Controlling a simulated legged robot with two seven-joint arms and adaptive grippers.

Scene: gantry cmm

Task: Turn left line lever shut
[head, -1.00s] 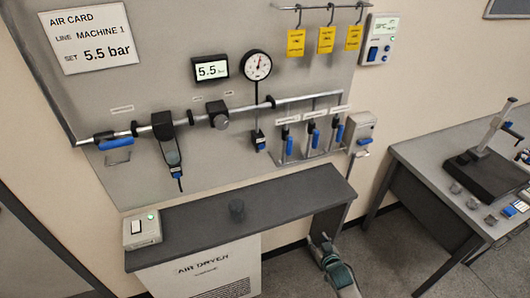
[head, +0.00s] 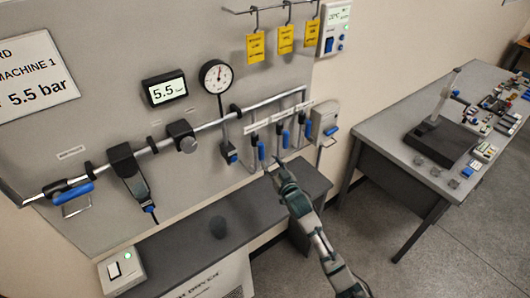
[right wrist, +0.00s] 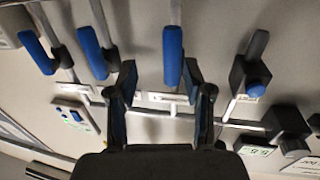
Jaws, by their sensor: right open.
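The left line lever (head: 262,151) is the leftmost of three blue-handled levers on the drop lines. Its handle hangs downward along its pipe. My right gripper (head: 275,169) is just below and in front of it, open and empty. In the right wrist view, which looks upside down, the same lever handle (right wrist: 172,55) shows ahead of the open fingers (right wrist: 160,85), nearer the picture's right finger. I cannot tell whether they touch. The middle lever (head: 285,139) and right lever (head: 308,129) also point downward. My left gripper is not in view.
A blue-tipped drop (head: 231,155) hangs left of the levers. A gauge (head: 216,76) and 5.5 display (head: 166,90) sit above. A grey table (head: 390,125) stands right.

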